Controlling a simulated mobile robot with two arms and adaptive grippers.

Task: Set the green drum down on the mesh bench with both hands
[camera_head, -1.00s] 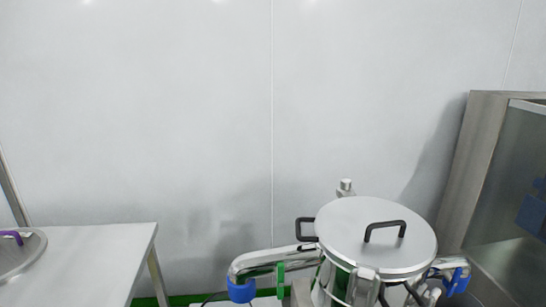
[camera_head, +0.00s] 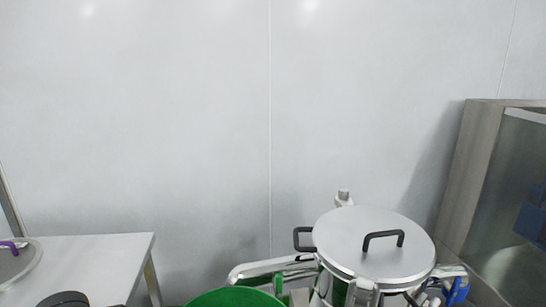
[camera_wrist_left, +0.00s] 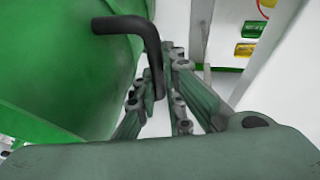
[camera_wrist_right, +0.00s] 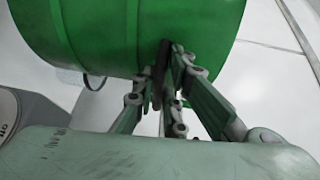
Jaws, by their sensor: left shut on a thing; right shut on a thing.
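The green drum (camera_head: 238,298) shows only as a rounded top edge at the bottom of the head view. In the left wrist view the drum (camera_wrist_left: 60,70) fills the left side, with a bent black handle (camera_wrist_left: 135,25). My left gripper (camera_wrist_left: 157,88) is shut on that handle. In the right wrist view the ribbed drum (camera_wrist_right: 100,35) fills the top. My right gripper (camera_wrist_right: 163,80) is shut on a dark handle (camera_wrist_right: 162,65) at its side. Most of the drum is out of the head view. I cannot make out a mesh surface, so I cannot identify the mesh bench.
A lidded steel vessel (camera_head: 372,243) with black handles stands right of the drum in the head view. A steel-framed cabinet (camera_head: 455,175) is at far right. A plain wall closes the back.

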